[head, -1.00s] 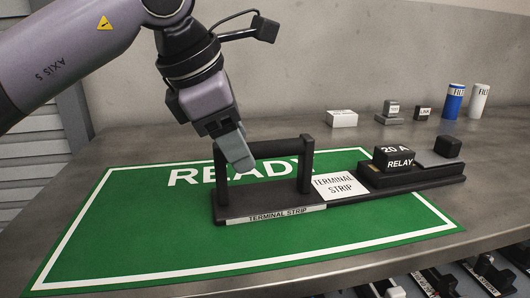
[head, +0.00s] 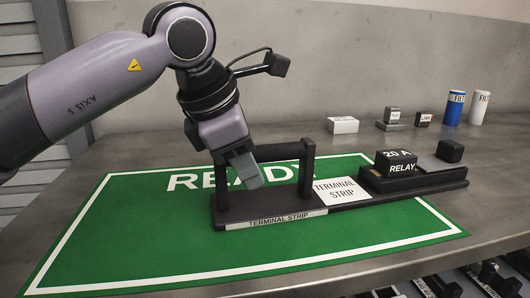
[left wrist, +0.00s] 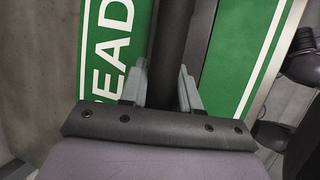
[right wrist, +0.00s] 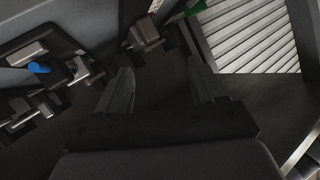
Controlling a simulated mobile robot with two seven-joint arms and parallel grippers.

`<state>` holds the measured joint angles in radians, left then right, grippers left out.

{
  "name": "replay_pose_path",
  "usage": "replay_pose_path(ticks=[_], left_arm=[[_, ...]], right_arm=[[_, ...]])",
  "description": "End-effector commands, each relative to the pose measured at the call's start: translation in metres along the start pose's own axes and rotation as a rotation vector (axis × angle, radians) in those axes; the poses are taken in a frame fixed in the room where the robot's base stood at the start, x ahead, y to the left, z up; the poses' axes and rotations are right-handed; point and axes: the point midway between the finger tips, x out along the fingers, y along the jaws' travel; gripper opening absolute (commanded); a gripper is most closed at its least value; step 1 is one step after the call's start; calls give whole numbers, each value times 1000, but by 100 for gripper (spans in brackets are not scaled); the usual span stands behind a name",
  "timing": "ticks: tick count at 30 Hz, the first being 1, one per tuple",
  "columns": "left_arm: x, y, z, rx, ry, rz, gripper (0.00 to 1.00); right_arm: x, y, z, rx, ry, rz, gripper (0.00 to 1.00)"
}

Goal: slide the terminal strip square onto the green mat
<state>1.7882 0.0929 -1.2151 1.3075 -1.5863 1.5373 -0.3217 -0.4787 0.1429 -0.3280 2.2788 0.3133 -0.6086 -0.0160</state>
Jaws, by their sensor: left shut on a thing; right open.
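The terminal strip (head: 330,207) is a long dark base with a tall bar handle at its left end and a relay block (head: 396,165) towards its right. Its left part lies over the green mat (head: 130,235); its right end reaches past the mat's right edge onto the bench. My left gripper (head: 248,170) is shut on the handle's top bar, which runs between its fingers in the left wrist view (left wrist: 163,85). My right gripper (right wrist: 160,85) is open and empty in the right wrist view, away from the strip.
On the grey bench (head: 110,150) behind the strip stand a white box (head: 342,125), small grey blocks (head: 390,117), a blue can (head: 454,108) and a white can (head: 479,108). Dark parts (head: 440,285) lie below the bench's front edge. The mat's left half is clear.

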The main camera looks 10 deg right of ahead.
Motion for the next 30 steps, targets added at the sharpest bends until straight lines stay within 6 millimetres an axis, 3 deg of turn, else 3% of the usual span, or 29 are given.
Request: replay_pose_path(ticks=[14,30], left_arm=[[-1,0,-2,0,0,0,0],[-19,3,-51,-1,1,2,0]], right_arm=[[1,0,-1,-2,4,-1,68],[6,5,13,-1,4,0,68]])
